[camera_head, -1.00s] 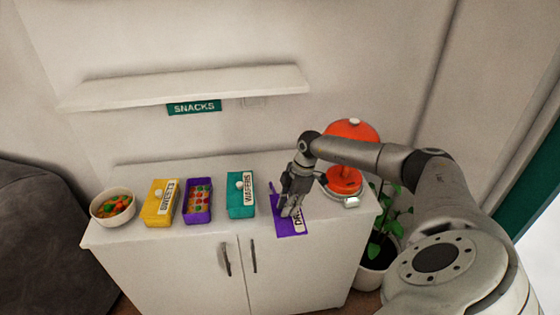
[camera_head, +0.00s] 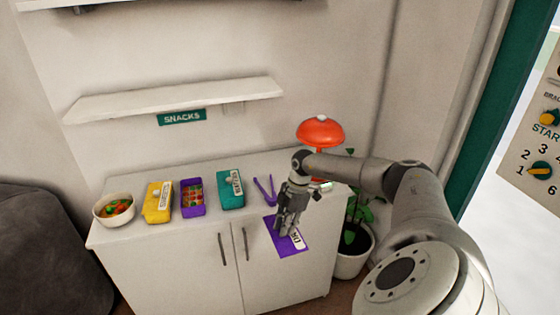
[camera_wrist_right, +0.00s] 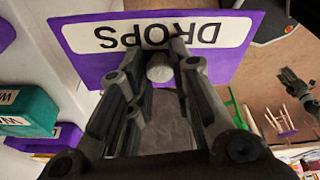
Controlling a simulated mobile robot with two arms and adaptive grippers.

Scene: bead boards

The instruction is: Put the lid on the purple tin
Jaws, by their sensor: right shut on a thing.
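The open purple tin (camera_head: 193,198), full of colourful sweets, stands on the white cabinet between the yellow and teal tins. The purple lid (camera_head: 290,245), with a white label, is in the air by the cabinet's front right edge, right of the tin and apart from it. My right gripper (camera_head: 288,226) is shut on the lid's knob. In the wrist view the lid (camera_wrist_right: 220,65) reads DROPS upside down, and its pale round knob (camera_wrist_right: 159,67) sits between the fingers. A dark gripper shape (camera_wrist_right: 300,95), probably my left one, shows small at the right; its fingers are unclear.
A yellow tin (camera_head: 157,205) and a teal WAFERS tin (camera_head: 229,192) flank the purple tin. A bowl (camera_head: 114,210) stands at the left end, purple tongs (camera_head: 265,190) and an orange lamp (camera_head: 320,130) at the right. A shelf (camera_head: 175,97) hangs above.

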